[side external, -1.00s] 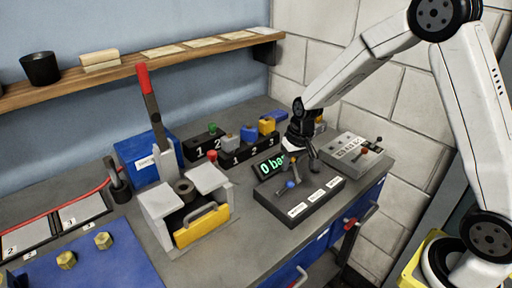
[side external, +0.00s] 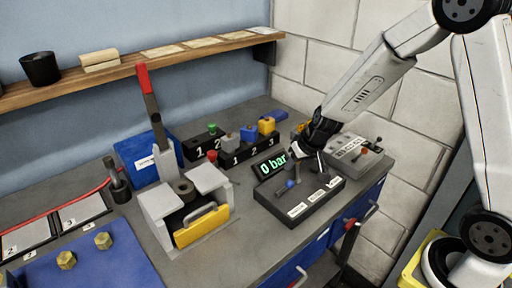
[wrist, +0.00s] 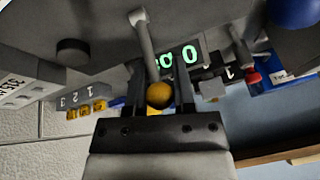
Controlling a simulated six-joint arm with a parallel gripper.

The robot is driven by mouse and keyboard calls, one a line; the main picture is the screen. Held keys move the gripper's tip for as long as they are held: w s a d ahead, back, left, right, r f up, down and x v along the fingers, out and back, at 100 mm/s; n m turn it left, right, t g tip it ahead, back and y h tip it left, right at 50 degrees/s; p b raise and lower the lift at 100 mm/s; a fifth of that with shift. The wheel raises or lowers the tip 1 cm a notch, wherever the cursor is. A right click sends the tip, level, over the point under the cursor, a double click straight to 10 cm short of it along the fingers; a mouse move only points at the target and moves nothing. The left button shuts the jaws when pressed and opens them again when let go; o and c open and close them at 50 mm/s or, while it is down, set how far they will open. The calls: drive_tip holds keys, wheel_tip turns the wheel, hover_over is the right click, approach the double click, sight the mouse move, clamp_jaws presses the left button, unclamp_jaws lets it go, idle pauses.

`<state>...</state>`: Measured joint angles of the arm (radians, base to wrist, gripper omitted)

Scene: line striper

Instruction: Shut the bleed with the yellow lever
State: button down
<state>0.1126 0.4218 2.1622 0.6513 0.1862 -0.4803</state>
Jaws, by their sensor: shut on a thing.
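The black lever panel (side external: 300,204) stands at the front of the bench, with small white labels along its front. The lever with the yellow knob shows in the wrist view (wrist: 160,95), with its grey rod (wrist: 146,40) rising in the picture. My gripper (wrist: 160,92) has a finger on each side of the yellow knob and is shut on it. In the side view my gripper (side external: 309,150) is tilted over the panel's back right part and hides the knob. A blue-knobbed lever (side external: 289,184) stands left of it. The display (side external: 271,166) reads 0 bar.
A grey control box (side external: 352,152) with small levers stands right of the panel. Numbered black blocks (side external: 234,156) with coloured parts stand behind left. A press with a yellow front plate (side external: 202,226) and a tall red-handled lever (side external: 145,85) stands at left.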

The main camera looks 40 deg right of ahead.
drive_tip(key=shift+a, duration=0.1)
drive_tip(key=shift+c, duration=2.3)
unclamp_jaws()
drive_tip(key=shift+r, duration=0.15)
drive_tip(key=v, duration=0.7)
drive_tip(key=shift+s+r, duration=0.2)
